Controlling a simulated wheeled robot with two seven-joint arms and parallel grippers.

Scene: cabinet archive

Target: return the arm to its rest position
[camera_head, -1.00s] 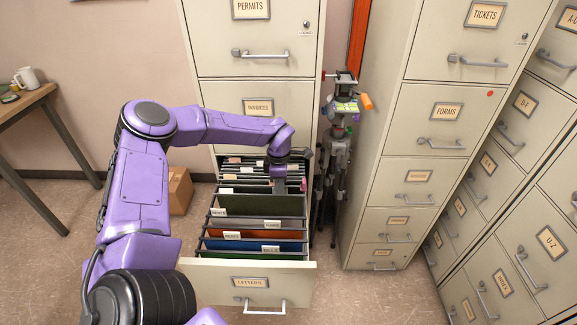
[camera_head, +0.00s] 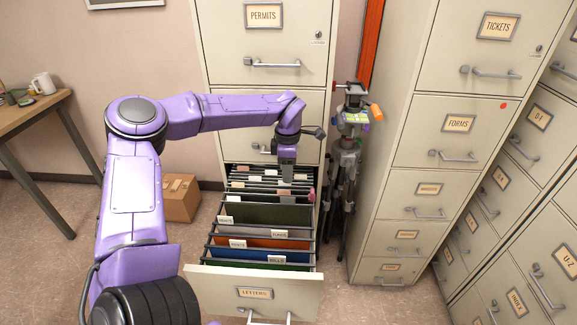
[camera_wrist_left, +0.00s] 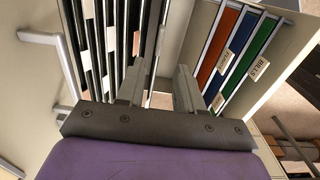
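My left arm (camera_head: 132,185), purple with black joints, comes in from the left and reaches over the pulled-out LETTERS drawer (camera_head: 254,293). My left gripper (camera_head: 287,176) points down above the rear of the drawer's hanging files. In the left wrist view its two grey fingers (camera_wrist_left: 158,84) stand apart with nothing between them, and the files show beyond. The green, orange and blue folders (camera_head: 272,243) hang in the front part of the drawer. My right gripper is not in view.
A tripod (camera_head: 343,185) stands right of the drawer, between it and another cabinet (camera_head: 450,130). A cardboard box (camera_head: 181,198) lies on the floor to the left. A wooden table (camera_head: 38,110) with a mug (camera_head: 43,83) stands at far left.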

